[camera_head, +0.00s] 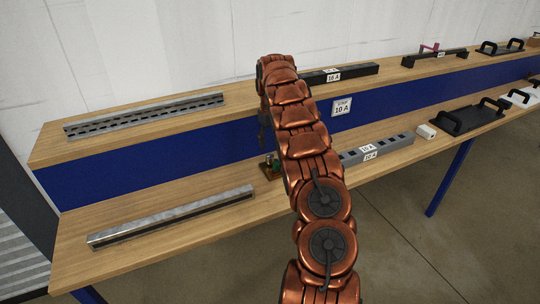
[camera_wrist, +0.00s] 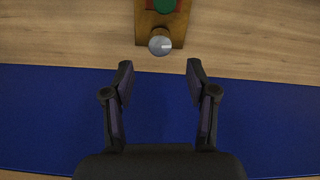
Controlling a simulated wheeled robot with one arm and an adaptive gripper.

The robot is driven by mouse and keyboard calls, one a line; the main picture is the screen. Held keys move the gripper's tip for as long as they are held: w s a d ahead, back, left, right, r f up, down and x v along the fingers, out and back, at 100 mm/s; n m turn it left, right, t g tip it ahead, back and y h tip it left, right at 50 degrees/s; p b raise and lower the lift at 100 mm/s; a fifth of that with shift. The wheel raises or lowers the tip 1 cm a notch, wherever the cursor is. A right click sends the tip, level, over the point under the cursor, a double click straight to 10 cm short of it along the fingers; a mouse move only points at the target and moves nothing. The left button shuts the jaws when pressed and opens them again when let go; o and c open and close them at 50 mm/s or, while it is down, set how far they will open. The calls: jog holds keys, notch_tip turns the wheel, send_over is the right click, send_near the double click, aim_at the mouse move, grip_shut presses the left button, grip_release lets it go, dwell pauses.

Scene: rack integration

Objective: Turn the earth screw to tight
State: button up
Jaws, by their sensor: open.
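The earth screw (camera_wrist: 160,45) shows in the wrist view as a round grey head with a pale line across it. It sits at the near edge of a brown block (camera_wrist: 178,30) with a green part (camera_wrist: 165,5) at the picture's top edge. My gripper (camera_wrist: 160,70) is open and empty, its two dark fingers on either side of the screw's line and short of it. In the head view the block (camera_head: 267,176) stands on the lower shelf, partly hidden by my copper-coloured arm. My gripper there is mostly hidden behind the arm.
The lower shelf holds a metal rail (camera_head: 172,215) at left and a grey slotted strip (camera_head: 378,150) at right. A slotted rail (camera_head: 145,115) and a black bar (camera_head: 350,73) lie on the upper shelf. A blue panel (camera_head: 150,157) rises between the shelves.

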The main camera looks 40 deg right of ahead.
aim_at(270, 156)
jog(key=shift+f+p, duration=0.6)
jog(key=shift+f, duration=2.95)
jog(key=shift+c, duration=0.2)
grip_shut()
jog(key=shift+m+b, duration=0.7)
jog(key=shift+b, duration=0.2)
jog(key=shift+o, duration=0.2)
grip_release()
